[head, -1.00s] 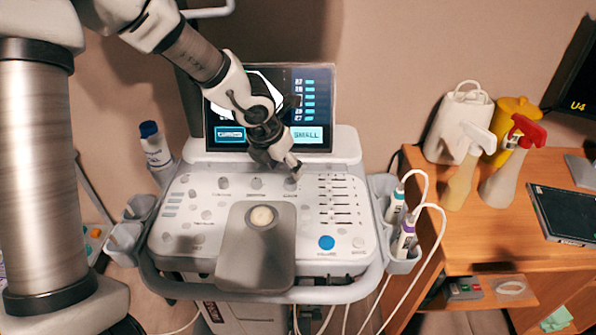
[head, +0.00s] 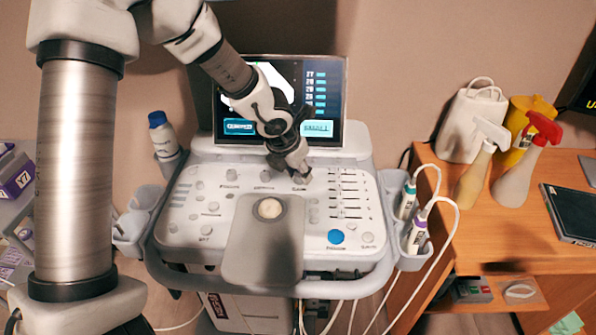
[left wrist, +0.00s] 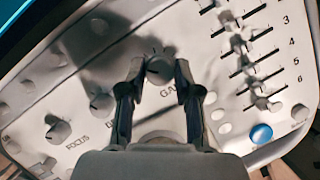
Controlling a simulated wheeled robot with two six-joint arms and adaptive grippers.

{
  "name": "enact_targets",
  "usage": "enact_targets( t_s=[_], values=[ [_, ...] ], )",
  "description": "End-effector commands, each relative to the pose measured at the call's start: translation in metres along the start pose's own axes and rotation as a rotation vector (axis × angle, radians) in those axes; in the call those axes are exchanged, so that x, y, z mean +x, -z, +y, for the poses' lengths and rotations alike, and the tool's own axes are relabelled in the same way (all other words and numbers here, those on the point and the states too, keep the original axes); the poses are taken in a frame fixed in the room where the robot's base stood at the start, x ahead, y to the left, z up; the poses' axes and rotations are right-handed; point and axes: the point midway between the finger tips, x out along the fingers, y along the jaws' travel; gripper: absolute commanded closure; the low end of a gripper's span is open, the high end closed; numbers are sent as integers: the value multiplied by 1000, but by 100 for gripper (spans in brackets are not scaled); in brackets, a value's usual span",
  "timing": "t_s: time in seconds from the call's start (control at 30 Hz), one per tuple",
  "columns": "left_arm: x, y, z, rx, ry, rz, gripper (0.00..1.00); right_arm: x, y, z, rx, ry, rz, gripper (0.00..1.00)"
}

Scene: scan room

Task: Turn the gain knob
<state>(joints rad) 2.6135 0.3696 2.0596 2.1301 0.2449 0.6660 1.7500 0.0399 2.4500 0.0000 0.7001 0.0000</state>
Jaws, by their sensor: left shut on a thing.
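The gain knob (left wrist: 158,68) is a small grey-white round knob with the label "GA..." partly showing below it in the left wrist view. My left gripper (left wrist: 158,72) is shut on it, with one dark finger on each side. In the head view my left gripper (head: 299,174) comes down onto the upper right part of the white console panel (head: 205,180), and it mostly hides the knob. The screen (head: 334,90) behind is lit, partly covered by my arm. My right gripper is not in view.
A focus knob (left wrist: 58,130) and another knob (left wrist: 102,103) stand left of the gain knob. Slider rows (head: 350,190) lie to its right. Probes (head: 417,232) hang at the console's right side. Spray bottles (head: 520,165) stand on the wooden desk (head: 495,235).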

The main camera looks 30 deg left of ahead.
Motion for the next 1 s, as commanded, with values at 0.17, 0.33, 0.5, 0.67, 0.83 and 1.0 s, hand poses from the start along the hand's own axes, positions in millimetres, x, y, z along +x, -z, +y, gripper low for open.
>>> enact_targets(
  t_s=[0.17,0.33,0.5,0.67,0.83,1.0],
  values=[
    [2,1,-1,-33,-14,0,100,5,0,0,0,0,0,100],
    [3,2,-1,-107,-47,1,100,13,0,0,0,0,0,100],
    [3,1,-2,-215,-92,1,100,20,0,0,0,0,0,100],
    [2,1,-2,-318,-134,1,100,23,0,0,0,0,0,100],
    [2,0,-3,-406,-169,1,100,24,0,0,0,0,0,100],
    [1,1,-3,-461,-192,2,100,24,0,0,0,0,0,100]
  ],
)
